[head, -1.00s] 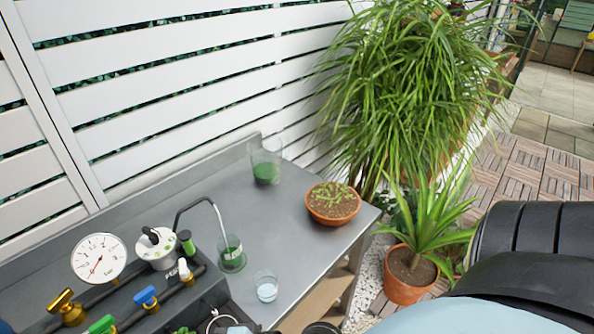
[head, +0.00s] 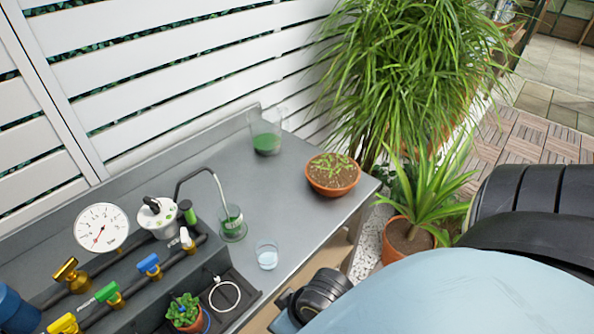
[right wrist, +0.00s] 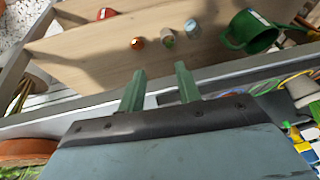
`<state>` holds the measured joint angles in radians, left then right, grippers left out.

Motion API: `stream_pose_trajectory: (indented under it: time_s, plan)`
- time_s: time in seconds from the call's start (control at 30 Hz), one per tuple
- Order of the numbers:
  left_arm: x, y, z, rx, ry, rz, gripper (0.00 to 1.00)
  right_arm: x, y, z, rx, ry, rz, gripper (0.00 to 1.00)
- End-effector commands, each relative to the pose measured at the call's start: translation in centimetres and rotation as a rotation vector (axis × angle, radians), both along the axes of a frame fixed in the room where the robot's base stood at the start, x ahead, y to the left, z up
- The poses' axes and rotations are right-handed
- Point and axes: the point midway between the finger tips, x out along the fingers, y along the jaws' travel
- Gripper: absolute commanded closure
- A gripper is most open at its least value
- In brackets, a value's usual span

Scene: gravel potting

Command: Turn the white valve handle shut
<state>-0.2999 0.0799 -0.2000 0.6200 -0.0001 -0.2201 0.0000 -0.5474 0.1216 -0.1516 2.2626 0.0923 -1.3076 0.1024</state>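The white valve handle (head: 185,237) stands up from a dark pipe on the bench, to the right of the blue valve handle (head: 149,264). It points up and slightly left in the head view. Whether it is open or shut cannot be told from its small size. No gripper touches it. My right gripper (right wrist: 160,70) shows only in the right wrist view, with its two green fingers apart and nothing between them, above a wooden shelf. My left gripper is not in view.
A green valve handle (head: 106,291), a yellow-brass valve (head: 69,273) and a pressure gauge (head: 101,228) line the pipes. A glass beaker (head: 232,225) and a small cup (head: 267,256) stand right of the white handle. A green watering can (right wrist: 252,32) is on the lower shelf (right wrist: 85,50).

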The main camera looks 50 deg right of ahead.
Motion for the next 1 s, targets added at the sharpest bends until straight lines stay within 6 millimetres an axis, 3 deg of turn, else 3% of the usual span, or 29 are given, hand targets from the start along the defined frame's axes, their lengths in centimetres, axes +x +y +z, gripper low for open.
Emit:
stream_pose_trajectory:
  time_s: [0.23,0.4,0.9,1.0]
  plan:
    - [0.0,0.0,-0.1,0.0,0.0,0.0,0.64,-0.8,-1.9,-4.1,-0.109,0.074,0.046,0.66]
    - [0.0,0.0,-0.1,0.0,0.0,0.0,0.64,-1.0,-2.2,-6.2,-0.127,0.093,0.057,0.66]
    - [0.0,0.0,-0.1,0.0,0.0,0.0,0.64,-1.1,-2.4,-7.2,-0.135,0.101,0.062,0.66]
    - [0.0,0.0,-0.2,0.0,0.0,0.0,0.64,-1.3,-2.4,-8.2,-0.135,0.108,0.063,0.66]
